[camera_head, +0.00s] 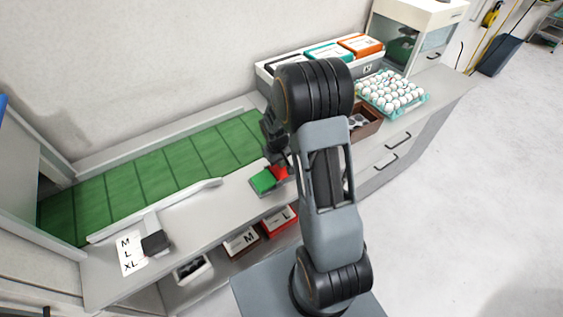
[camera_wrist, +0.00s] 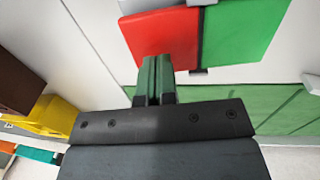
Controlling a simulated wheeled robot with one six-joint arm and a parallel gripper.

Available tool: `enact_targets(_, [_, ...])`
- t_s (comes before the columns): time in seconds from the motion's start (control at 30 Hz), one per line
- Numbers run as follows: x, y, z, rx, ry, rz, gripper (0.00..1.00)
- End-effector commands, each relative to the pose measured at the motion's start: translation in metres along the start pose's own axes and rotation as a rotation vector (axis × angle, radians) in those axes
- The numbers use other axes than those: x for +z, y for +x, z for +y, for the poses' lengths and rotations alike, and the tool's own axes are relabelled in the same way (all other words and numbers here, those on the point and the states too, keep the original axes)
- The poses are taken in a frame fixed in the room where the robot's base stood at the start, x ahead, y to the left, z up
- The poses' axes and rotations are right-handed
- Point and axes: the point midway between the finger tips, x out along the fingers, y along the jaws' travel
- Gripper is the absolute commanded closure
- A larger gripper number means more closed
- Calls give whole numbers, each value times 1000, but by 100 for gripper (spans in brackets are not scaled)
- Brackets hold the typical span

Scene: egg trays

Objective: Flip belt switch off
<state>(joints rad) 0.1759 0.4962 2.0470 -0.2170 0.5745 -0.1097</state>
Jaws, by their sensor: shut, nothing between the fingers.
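The belt switch has a green half (camera_head: 263,181) and a red half (camera_head: 279,172) and sits on the grey counter beside the belt. In the wrist view its red half (camera_wrist: 158,34) and green half (camera_wrist: 240,32) fill the top, with a dark gap between them. My gripper (camera_wrist: 157,68) is shut and empty, its fingertips at the edge of the red half. I cannot tell whether they touch it. In the head view my arm partly hides the gripper and the red half.
The green conveyor belt (camera_head: 150,175) runs behind the switch with a pale rail (camera_head: 160,207) along it. A size card (camera_head: 131,255) lies at the left front. An egg tray (camera_head: 408,104) and a brown box (camera_head: 371,127) stand to the right. Boxes sit on the shelf below.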

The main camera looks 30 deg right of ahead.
Motion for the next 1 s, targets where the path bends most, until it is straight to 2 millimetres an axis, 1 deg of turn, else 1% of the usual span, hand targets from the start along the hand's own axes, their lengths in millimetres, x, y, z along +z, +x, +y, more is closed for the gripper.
enact_targets(0.1, [0, 8, 0, 0, 0, -1, 100])
enact_targets(0.2, [0, 13, 0, 0, 1, -1, 100])
enact_targets(0.67, [0, 16, 0, 0, 1, 1, 100])
enact_targets(0.9, [0, 37, 3, 1, 3, 2, 100])
enact_targets(1.0, [0, 42, 5, 0, 2, 0, 100])
